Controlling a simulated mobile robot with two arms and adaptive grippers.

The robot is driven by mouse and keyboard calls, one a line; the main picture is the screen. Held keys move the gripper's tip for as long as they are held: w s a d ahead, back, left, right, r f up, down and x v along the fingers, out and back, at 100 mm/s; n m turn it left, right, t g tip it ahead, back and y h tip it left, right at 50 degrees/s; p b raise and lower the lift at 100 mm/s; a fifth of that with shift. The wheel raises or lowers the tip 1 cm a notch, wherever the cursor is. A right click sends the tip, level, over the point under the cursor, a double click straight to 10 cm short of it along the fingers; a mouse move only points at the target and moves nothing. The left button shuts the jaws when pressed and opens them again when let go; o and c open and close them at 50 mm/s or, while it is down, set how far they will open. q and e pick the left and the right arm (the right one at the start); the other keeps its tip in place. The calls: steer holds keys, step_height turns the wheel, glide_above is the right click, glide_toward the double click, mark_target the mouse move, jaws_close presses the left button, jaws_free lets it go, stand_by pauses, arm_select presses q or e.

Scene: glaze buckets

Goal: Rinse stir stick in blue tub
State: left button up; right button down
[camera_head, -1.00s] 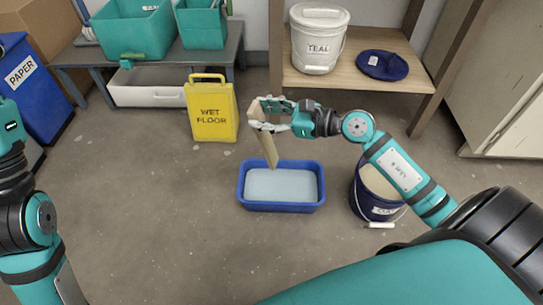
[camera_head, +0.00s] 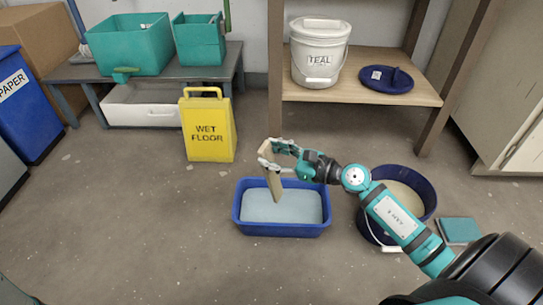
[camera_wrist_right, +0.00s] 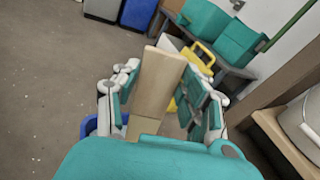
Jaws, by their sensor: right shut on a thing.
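The stir stick (camera_head: 275,187) is a flat, pale wooden paddle. My right gripper (camera_head: 268,157) is shut on its upper part, and the stick hangs steeply down, slightly tilted. Its lower end shows over the back left part of the blue tub (camera_head: 282,231), which holds pale water (camera_head: 295,208). I cannot tell whether the tip touches the water. In the right wrist view the stick (camera_wrist_right: 157,80) stands between the fingers of the right gripper (camera_wrist_right: 165,100), and part of the tub (camera_wrist_right: 88,125) shows at the left. My left gripper is out of view.
A dark blue bucket (camera_head: 428,190) with pale contents stands right of the tub, partly behind my right arm. A yellow wet floor sign (camera_head: 208,145) stands behind left. A white TEAL bucket (camera_head: 319,75) and blue lid (camera_head: 385,82) are on the shelf. Floor left of the tub is clear.

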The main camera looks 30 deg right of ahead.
mark_target(275, 177)
steer(key=shift+d+f+b, duration=0.3)
steer(key=shift+f+b, duration=1.3)
steer(key=shift+f, duration=0.1)
steer(key=shift+d+f+b, duration=0.35)
steer(key=shift+f+b, duration=1.2)
steer(key=shift+f, duration=0.1)
steer(key=shift+d+f+b, duration=0.3)
steer(key=shift+f+b, duration=1.3)
steer(key=shift+f, duration=0.1)
steer(key=shift+d, duration=0.1)
